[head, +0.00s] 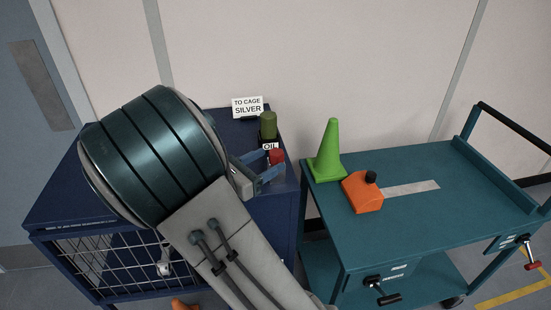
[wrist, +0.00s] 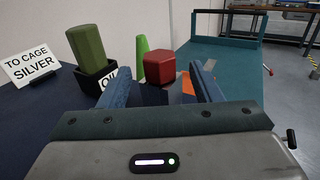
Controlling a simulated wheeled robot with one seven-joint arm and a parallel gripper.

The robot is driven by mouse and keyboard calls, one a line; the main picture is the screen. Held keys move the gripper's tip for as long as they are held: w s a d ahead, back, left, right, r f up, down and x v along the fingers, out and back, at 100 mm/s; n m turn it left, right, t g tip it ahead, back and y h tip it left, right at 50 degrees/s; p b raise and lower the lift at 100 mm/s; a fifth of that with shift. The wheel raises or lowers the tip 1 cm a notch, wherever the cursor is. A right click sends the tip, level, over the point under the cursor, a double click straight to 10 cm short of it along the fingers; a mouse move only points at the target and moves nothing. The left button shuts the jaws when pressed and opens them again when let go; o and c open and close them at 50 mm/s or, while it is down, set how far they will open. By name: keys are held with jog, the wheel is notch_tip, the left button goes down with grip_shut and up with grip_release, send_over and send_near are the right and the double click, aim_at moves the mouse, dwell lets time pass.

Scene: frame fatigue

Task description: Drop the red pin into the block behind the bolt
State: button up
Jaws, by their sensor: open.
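A red six-sided piece, likely the head of the red pin (head: 276,156), stands near the right edge of the dark blue cabinet top. In the wrist view the red pin (wrist: 159,67) shows just beyond and between my fingers; its lower part is hidden. My gripper (head: 259,168) is open, its blue fingers low over the cabinet top, close to the pin; I cannot tell if they touch it. My gripper (wrist: 166,88) looks empty in the wrist view. A metal bolt or latch (head: 163,264) is on the mesh front of the cabinet. I cannot make out a block behind it.
An olive cylinder (head: 268,125) stands in a black holder marked OIL, left of the pin. A sign reading TO CAGE SILVER (head: 247,107) stands behind. A teal cart (head: 430,205) on the right bears a green cone (head: 328,152) and an orange can (head: 362,194).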

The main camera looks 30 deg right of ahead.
aim_at(282, 152)
jog(key=shift+x, duration=3.05)
jog(key=shift+r, duration=0.15)
jog(key=c, duration=1.1)
